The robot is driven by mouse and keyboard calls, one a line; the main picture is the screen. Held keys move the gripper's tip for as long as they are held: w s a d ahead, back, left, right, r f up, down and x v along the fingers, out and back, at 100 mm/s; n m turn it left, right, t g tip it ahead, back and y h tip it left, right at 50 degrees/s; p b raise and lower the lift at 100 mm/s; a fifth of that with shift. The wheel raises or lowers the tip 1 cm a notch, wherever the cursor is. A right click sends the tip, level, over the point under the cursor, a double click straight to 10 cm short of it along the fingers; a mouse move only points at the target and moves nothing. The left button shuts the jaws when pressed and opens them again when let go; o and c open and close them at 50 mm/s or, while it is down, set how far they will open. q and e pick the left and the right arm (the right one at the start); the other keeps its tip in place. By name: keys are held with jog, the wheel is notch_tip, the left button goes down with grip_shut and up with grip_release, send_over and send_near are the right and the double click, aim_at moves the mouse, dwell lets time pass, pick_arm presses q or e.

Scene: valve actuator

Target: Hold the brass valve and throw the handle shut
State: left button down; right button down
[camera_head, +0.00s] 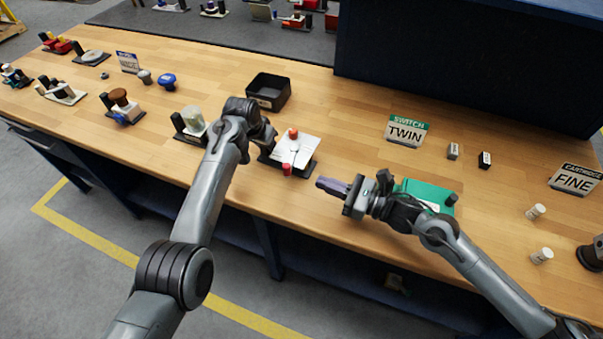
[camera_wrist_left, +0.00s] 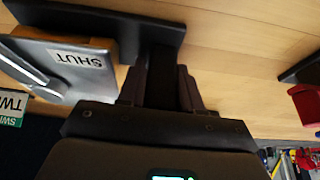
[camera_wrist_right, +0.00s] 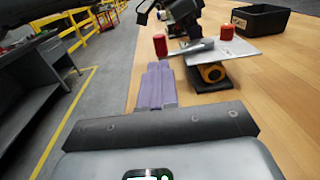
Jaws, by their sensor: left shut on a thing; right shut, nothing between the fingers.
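The brass valve (camera_wrist_right: 212,73) shows in the right wrist view as a short orange-gold body under a white plate (camera_wrist_right: 245,52), on a black base (camera_wrist_right: 205,84). A grey handle (camera_wrist_right: 192,49) lies over the plate. Red caps stand at the plate's near side (camera_wrist_right: 160,45) and far side (camera_wrist_right: 227,31). In the left wrist view the plate carries a SHUT label (camera_wrist_left: 76,59). My left gripper (camera_head: 268,138) is shut on the unit's black upright post (camera_wrist_left: 161,70). My right gripper (camera_head: 322,183) is shut and empty, right of the near red cap (camera_head: 287,169), apart from it.
A black open bin (camera_head: 268,92) stands behind the valve unit. A green board (camera_head: 425,193) lies beneath my right wrist. The TWIN sign (camera_head: 406,131) stands behind it. Another stand with a pale jar (camera_head: 193,121) is left of my left forearm. The bench's front edge is close.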

aim_at(290, 171)
pick_arm(q)
jog(key=shift+s+f, duration=0.1)
jog(key=shift+f, duration=0.1)
pick_arm(e)
jog(key=shift+x, duration=3.55)
jog(key=shift+a, duration=0.1)
jog(key=shift+s+a, duration=0.1)
jog(key=shift+a, duration=1.35)
pick_arm(q)
jog(key=shift+d, duration=0.1)
pick_arm(e)
jog(key=shift+s+d, duration=0.1)
jog(key=s+v, duration=0.1)
jog(key=v, duration=0.3)
jog(key=a+v, duration=0.1)
jog(key=v, duration=0.4)
jog(key=s+v, duration=0.1)
jog(key=v, duration=0.3)
jog(key=shift+s, duration=0.4)
